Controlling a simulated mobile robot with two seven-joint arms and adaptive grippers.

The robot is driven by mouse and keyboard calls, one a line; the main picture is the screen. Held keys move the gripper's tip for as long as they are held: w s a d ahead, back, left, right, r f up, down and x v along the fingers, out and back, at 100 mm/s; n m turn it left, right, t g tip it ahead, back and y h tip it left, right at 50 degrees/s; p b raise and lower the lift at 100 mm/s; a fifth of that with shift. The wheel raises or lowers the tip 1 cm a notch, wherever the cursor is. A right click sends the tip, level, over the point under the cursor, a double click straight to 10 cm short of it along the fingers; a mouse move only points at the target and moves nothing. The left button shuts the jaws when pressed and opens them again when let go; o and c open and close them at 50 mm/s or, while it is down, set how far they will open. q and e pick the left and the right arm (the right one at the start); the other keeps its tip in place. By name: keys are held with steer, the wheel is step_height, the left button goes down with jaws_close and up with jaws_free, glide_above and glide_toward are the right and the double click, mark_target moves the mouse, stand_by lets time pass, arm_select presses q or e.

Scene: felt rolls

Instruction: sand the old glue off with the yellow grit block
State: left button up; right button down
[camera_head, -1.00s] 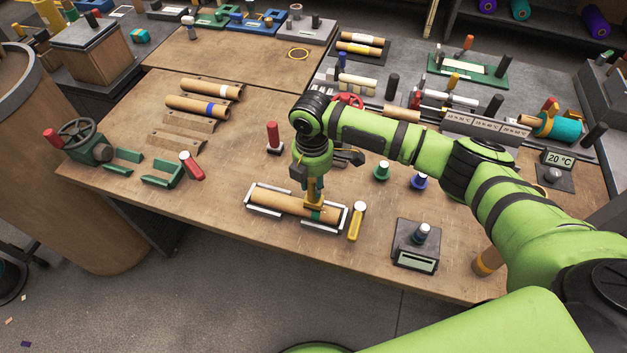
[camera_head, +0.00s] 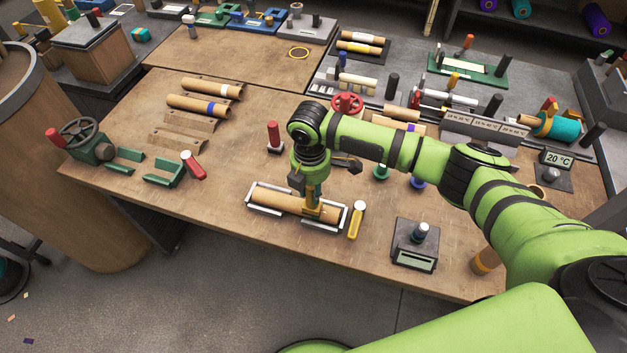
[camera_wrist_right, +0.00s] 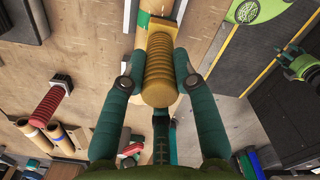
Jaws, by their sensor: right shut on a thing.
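My right gripper (camera_head: 313,190) is shut on the yellow grit block (camera_wrist_right: 159,68), which has a ribbed round grip and a flat foot. It also shows small in the head view (camera_head: 312,209). The block is upright over the right part of a brown cardboard roll (camera_head: 279,201), which lies in a pale metal cradle (camera_head: 265,213). Its foot appears to touch the roll. A green patch (camera_wrist_right: 142,20) shows on the roll beside the block in the wrist view. I cannot make out the old glue itself.
A yellow-handled tool (camera_head: 356,221) lies just right of the cradle. A red-handled tool (camera_head: 274,138) stands behind it. A scale-like device (camera_head: 415,246) sits to the right. Brown rolls (camera_head: 198,106) rest on supports at left.

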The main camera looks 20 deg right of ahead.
steer(key=shift+s+a+r, duration=0.2)
steer(key=shift+s+a, duration=0.1)
steer(key=shift+s, duration=0.15)
steer(key=shift+f, duration=0.1)
steer(key=shift+w, duration=0.1)
steer(key=shift+w+d+f, duration=0.1)
steer(key=shift+w+d, duration=0.15)
steer(key=shift+w, duration=0.05)
steer(key=shift+w+d+b, duration=0.3)
steer(key=shift+w+d, duration=0.15)
steer(key=shift+w, duration=0.25)
steer(key=shift+s, duration=0.15)
